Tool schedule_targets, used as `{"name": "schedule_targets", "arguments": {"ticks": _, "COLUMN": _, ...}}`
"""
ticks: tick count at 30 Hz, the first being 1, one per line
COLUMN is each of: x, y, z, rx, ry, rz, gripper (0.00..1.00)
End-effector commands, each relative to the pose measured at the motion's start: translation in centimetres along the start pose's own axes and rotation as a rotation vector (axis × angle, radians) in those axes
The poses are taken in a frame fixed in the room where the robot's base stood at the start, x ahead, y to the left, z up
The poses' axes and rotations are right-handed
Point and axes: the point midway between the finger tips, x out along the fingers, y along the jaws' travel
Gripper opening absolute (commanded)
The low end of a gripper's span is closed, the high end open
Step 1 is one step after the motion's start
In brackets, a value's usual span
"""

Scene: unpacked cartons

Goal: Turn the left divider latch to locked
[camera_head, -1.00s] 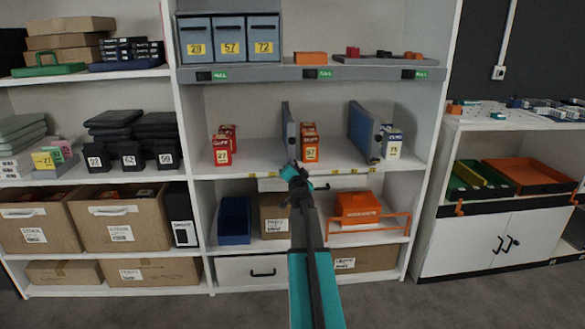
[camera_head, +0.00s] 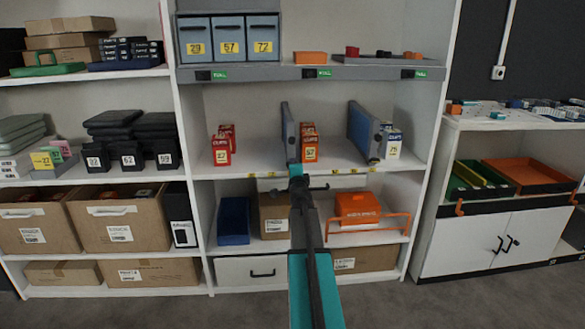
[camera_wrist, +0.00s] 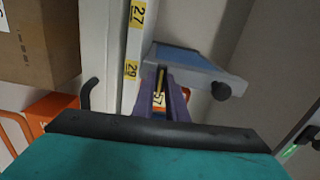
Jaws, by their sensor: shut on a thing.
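The left divider (camera_head: 288,135) is a blue-grey upright panel on the middle shelf. My gripper (camera_head: 296,170) is at the lower front edge of this divider. In the wrist view the divider (camera_wrist: 190,60) shows its blue face and a grey edge with a black knob (camera_wrist: 221,91). The gripper's purple-grey fingers (camera_wrist: 164,92) are shut on a narrow yellow and dark piece, apparently the left divider latch (camera_wrist: 160,77). The fingers hide most of it, so its exact angle cannot be told.
Red boxes stand left (camera_head: 221,151) and right (camera_head: 310,149) of the left divider. Another blue divider (camera_head: 362,131) stands farther right beside a white-blue box (camera_head: 393,145). The shelf edge with yellow labels (camera_head: 346,171) runs just by the gripper. An orange bin (camera_head: 357,207) sits below.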

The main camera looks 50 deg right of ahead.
Motion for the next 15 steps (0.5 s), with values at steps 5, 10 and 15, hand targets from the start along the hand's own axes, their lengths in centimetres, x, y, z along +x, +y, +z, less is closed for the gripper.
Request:
{"name": "schedule_targets", "arguments": {"ticks": 5, "x": 0.14, "y": -0.22, "z": 0.04, "rx": 0.055, "ry": 0.000, "rz": -0.002, "gripper": 0.00}}
{"name": "schedule_targets", "arguments": {"ticks": 10, "x": 0.14, "y": -0.21, "z": 0.03, "rx": 0.072, "ry": 0.000, "rz": -0.002, "gripper": 0.00}}
{"name": "schedule_targets", "arguments": {"ticks": 15, "x": 0.13, "y": -0.21, "z": 0.04, "rx": 0.074, "ry": 0.000, "rz": -0.002, "gripper": 0.00}}
